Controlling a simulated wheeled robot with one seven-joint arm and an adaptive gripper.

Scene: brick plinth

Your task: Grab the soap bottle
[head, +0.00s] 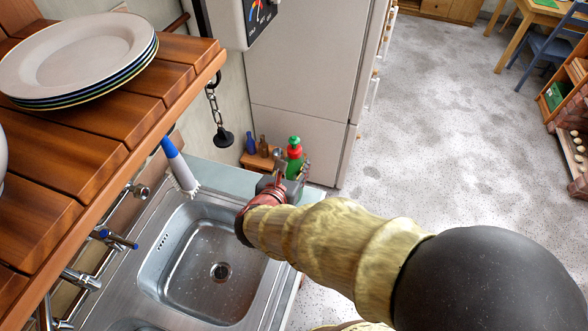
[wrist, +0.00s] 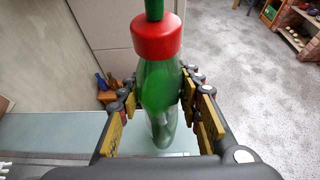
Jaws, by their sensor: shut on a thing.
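The soap bottle (head: 293,165) is green with a red collar and a green top. In the head view it is upright at the far right corner of the sink counter, partly hidden by my gripper (head: 277,180). In the wrist view the soap bottle (wrist: 158,95) fills the middle, with its red cap toward the camera. My gripper (wrist: 160,108) has a finger on each side of the bottle's body and is shut on it. The bottle's base is near or on the counter; I cannot tell if it touches.
A metal sink (head: 205,265) lies left of my arm. A blue-handled brush (head: 178,163) stands at its back edge. A wooden shelf (head: 100,130) with stacked plates (head: 75,55) overhangs the left. Small bottles (head: 257,145) stand behind, beside a white fridge (head: 300,80). Open floor lies right.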

